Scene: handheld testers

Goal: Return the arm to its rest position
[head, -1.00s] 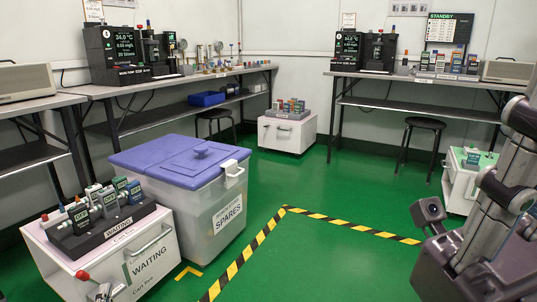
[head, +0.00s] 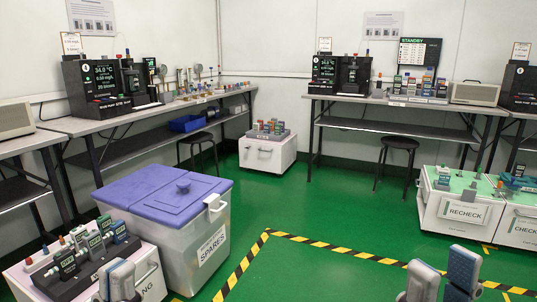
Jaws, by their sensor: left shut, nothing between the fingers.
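My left gripper (head: 120,281) shows at the bottom left edge, in front of the white WAITING cart. Its grey fingertips are together and hold nothing. My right gripper (head: 443,279) shows at the bottom right, over the green floor. Its two grey fingers stand apart with nothing visible between them. Both arms behind the fingers are out of the picture. Several handheld testers (head: 93,243) stand in a dark rack on the white cart (head: 148,272), whose label is partly hidden by my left gripper.
A clear SPARES bin (head: 205,245) with a purple lid stands beside the cart. RECHECK (head: 464,212) and CHECK (head: 524,229) carts stand at the right. Benches line the back, with black stools (head: 398,145) by them. Green floor (head: 330,220) with striped tape (head: 335,252) is clear in the middle.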

